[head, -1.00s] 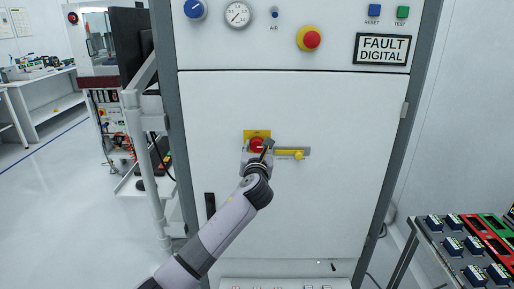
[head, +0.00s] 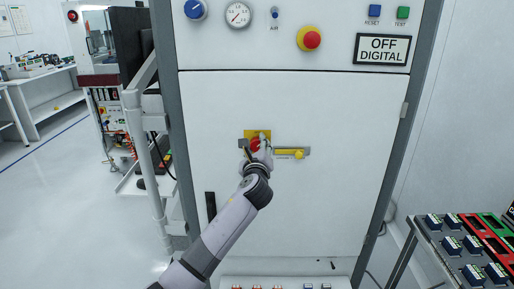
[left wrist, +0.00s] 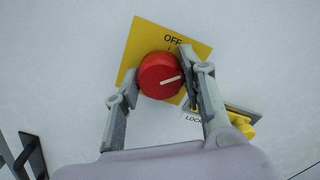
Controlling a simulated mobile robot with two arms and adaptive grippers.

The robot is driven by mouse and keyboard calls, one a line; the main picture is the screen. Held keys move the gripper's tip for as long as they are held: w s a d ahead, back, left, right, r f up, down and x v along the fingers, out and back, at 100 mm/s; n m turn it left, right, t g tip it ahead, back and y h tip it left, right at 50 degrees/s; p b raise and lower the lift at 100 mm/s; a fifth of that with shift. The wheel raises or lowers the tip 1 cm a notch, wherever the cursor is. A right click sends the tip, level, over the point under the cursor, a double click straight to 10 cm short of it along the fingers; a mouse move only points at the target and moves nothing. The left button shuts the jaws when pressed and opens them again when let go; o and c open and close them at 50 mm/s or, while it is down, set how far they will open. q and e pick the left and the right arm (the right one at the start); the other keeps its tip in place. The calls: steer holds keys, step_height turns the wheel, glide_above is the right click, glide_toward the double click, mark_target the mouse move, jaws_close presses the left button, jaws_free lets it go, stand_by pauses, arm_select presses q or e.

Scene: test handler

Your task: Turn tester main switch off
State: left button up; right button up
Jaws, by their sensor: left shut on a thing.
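The main switch is a red round knob (head: 255,145) on a yellow plate (head: 264,133) in the middle of the white cabinet door. In the left wrist view, the knob (left wrist: 160,76) has a white mark pointing right and slightly up. The plate (left wrist: 140,42) reads "OFF" above the knob. My left gripper (left wrist: 160,66) is shut on the knob, one finger on each side. In the head view, my left gripper (head: 256,146) partly covers the knob. My right gripper is not in view.
A yellow lock lever (head: 297,154) sits just right of the switch. Above are a red emergency button (head: 311,39), a gauge (head: 238,14) and a blue knob (head: 194,9). A rack of dark modules (head: 462,250) stands at lower right.

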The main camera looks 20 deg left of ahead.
arm_select(q)
steer(key=n+b, duration=0.1)
steer(key=n, duration=0.3)
steer(key=shift+f+n, duration=0.1)
steer(key=shift+n, duration=0.2)
steer(key=n+b, duration=0.1)
steer(key=n, duration=0.3)
steer(key=shift+a+n, duration=0.1)
steer(key=shift+n, duration=0.3)
steer(key=o, duration=1.2)
steer(key=shift+c, duration=0.2)
steer(key=v, duration=1.2)
